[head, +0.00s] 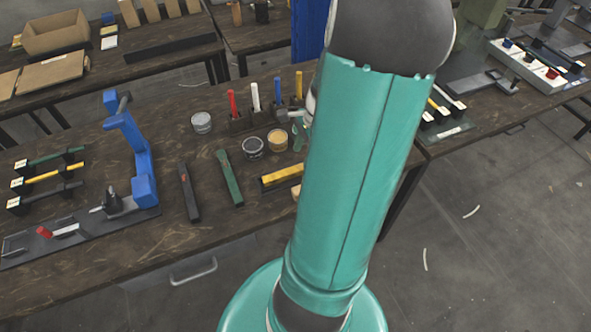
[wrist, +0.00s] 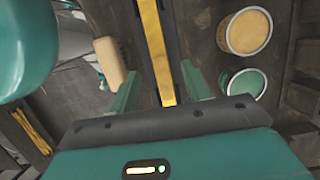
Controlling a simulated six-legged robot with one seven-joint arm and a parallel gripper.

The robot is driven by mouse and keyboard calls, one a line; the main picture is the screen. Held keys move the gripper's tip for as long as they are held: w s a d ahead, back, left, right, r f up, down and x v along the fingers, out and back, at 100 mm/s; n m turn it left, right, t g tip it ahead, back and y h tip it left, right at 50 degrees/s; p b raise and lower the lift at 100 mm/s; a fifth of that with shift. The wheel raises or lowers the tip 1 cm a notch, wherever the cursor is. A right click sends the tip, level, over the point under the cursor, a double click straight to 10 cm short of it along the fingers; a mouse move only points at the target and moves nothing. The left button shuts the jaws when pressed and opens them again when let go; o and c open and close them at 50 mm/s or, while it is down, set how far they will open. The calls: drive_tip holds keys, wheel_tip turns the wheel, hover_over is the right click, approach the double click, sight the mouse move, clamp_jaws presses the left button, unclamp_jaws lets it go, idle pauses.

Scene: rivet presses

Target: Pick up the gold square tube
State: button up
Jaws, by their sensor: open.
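The gold square tube (head: 280,178) lies in a dark holder on the wooden bench, left of my arm in the head view, its right end hidden behind the arm. In the wrist view the gold tube (wrist: 153,45) runs from the top edge down between my fingers. My gripper (wrist: 160,72) is open and empty, with one green finger on each side of the tube. Neither finger appears to touch it; the height gap is hard to tell.
A gold-topped tin (wrist: 247,32) and a green-topped tin (wrist: 246,83) stand right of the gripper. A beige block (wrist: 110,62) is at its left. On the bench lie a green tube (head: 229,178) and a black tube (head: 188,192), near a blue press (head: 140,150).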

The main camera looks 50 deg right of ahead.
sight(296, 169)
drive_tip(key=x, duration=0.5)
drive_tip(key=shift+w+a+f, duration=0.1)
drive_tip(key=shift+a, duration=0.15)
clamp_jaws()
